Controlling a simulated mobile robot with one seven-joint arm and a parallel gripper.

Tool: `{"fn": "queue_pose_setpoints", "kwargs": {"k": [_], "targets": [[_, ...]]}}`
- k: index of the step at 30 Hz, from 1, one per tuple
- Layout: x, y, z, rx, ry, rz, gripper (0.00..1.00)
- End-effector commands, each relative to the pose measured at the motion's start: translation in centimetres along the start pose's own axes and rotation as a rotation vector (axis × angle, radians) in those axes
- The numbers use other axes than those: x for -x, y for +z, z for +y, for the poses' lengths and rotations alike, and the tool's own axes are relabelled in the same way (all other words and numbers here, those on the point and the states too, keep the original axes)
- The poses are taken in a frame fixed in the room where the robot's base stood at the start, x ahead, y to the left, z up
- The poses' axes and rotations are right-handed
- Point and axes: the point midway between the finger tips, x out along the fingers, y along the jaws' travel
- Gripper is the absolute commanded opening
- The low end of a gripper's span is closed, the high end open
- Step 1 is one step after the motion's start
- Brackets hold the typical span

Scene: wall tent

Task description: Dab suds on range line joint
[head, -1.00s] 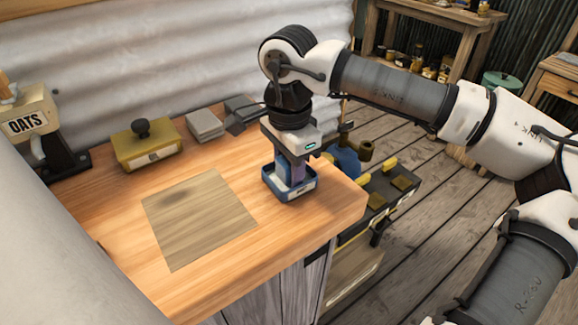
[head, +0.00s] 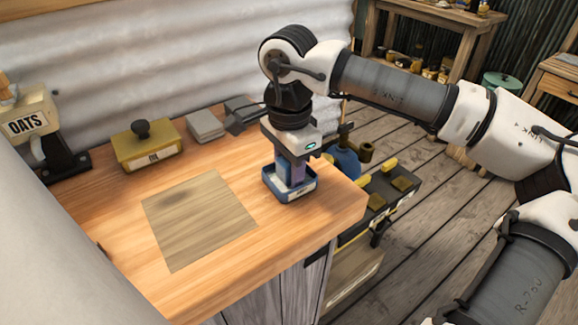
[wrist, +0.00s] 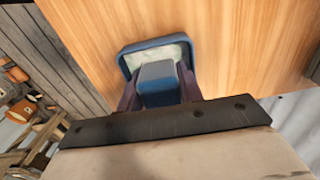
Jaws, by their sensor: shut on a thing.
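A small blue tray (head: 298,194) sits near the right end of the wooden counter. In the wrist view the tray (wrist: 124,62) holds a pale, whitish layer (wrist: 172,53) that looks like suds. My gripper (head: 290,181) points down into it. Its purple fingers are shut on a blue-grey block (wrist: 157,76), which is over or in the tray; I cannot tell whether it touches the suds. I cannot make out the line joint itself.
A worn square board (head: 200,220) lies flat on the counter's middle. Plank floor is open at right, with shelves behind.

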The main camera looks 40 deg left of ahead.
Motion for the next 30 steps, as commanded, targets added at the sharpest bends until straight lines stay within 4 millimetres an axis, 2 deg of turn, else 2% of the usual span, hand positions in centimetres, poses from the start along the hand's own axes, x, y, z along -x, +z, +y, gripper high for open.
{"fn": "queue_pose_setpoints", "kwargs": {"k": [21,30], "targets": [[6.2,0.0,-0.1,0.000,-0.003,0.001,0.18],[6.8,0.0,0.0,0.000,-0.002,0.001,0.18]]}}
